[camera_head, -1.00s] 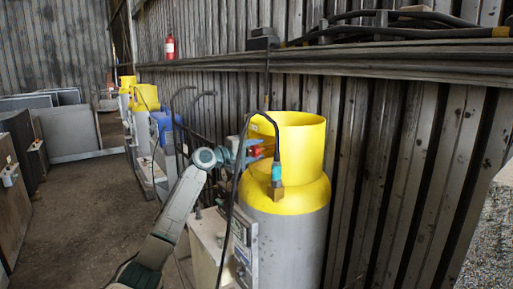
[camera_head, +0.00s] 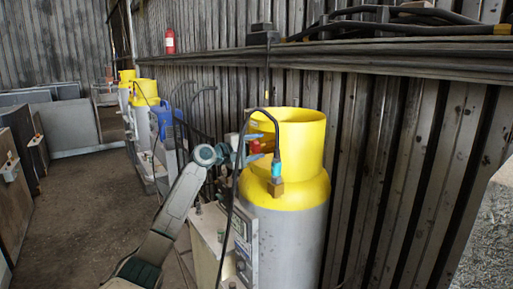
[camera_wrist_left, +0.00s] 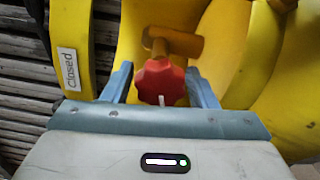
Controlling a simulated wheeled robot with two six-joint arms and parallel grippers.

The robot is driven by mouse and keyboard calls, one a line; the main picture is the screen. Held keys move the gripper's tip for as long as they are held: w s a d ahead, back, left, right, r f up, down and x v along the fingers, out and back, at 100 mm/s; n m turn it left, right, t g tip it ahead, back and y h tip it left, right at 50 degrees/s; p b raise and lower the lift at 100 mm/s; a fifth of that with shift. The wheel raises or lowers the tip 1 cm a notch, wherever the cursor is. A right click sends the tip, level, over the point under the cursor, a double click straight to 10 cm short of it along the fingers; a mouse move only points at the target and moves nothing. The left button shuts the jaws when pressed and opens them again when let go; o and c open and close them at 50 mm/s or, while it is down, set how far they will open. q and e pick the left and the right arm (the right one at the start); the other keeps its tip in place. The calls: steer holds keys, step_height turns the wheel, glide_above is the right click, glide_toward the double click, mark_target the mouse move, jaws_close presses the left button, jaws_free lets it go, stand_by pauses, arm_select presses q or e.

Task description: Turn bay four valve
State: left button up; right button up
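The red star-shaped valve knob (camera_wrist_left: 161,82) sits on a brass stem (camera_wrist_left: 172,43) inside the yellow collar (camera_wrist_left: 245,50) of a grey cylinder. A white mark shows on the knob's lower edge. A label reading "Closed" (camera_wrist_left: 69,69) is on the yellow collar at left. My left gripper (camera_head: 252,152) reaches the collar opening of the nearest cylinder (camera_head: 290,235), at the red knob (camera_head: 255,147). In the left wrist view its blue-grey fingers (camera_wrist_left: 160,78) stand on either side of the knob, apart, with a narrow gap visible at left. My right gripper is not in view.
A panel box (camera_head: 243,240) stands before the cylinder. A corrugated wall with a shelf (camera_head: 400,48) is close behind. More yellow-topped cylinders (camera_head: 145,92) stand farther back; open floor (camera_head: 90,205) lies left.

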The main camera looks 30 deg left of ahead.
arm_select(q)
steer(key=shift+o, duration=0.6)
steer(key=shift+s+a+f, duration=0.1)
steer(key=shift+s+a, duration=0.05)
steer(key=shift+s, duration=0.05)
steer(key=b+v, duration=0.5)
steer(key=v, duration=0.5)
steer(key=shift+s+b, duration=0.15)
steer(key=shift+b, duration=0.25)
steer(key=shift+a, duration=0.1)
